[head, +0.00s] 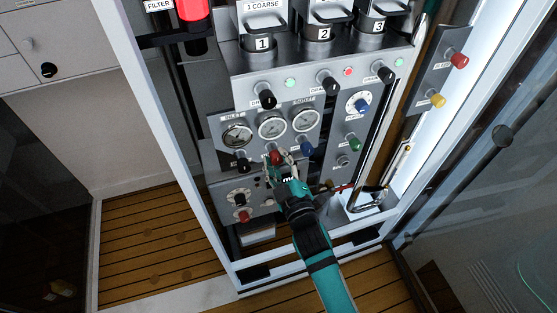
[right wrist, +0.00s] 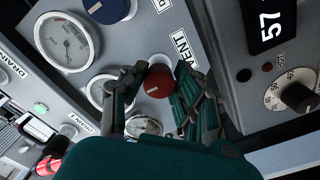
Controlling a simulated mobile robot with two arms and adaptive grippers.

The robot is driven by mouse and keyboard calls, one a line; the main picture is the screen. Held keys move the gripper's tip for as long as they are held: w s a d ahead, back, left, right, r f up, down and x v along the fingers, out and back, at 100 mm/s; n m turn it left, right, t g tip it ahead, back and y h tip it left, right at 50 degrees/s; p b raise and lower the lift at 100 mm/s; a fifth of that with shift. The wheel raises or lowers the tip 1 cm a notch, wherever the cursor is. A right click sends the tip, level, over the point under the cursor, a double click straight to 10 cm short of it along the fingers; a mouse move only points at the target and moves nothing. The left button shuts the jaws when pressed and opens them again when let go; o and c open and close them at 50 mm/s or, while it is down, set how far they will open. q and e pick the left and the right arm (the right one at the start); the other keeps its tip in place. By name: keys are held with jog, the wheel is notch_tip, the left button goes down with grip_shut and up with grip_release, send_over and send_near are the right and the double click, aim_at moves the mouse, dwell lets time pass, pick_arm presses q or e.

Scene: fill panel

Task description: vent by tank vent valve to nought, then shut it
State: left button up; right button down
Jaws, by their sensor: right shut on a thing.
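The tank vent valve is a red round knob (head: 275,156) below a row of gauges on the grey panel. In the right wrist view the red knob (right wrist: 158,82) sits beside a label reading "VENT", with a pale line on its face. My right gripper (head: 283,163) is at this knob, and its fingers (right wrist: 160,92) are shut on it from both sides. Three round dial gauges, left (head: 237,134), middle (head: 271,124) and right (head: 305,118), sit above the knob; their readings are too small to tell. My left gripper is not in view.
A black knob (head: 242,166) is left of the red one and a blue knob (head: 306,149) right of it. A white frame post (head: 160,130) stands left. A display (right wrist: 270,20) reads 57.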

jog(key=shift+f, duration=0.15)
jog(key=c, duration=1)
grip_release()
jog(key=v, duration=1.2)
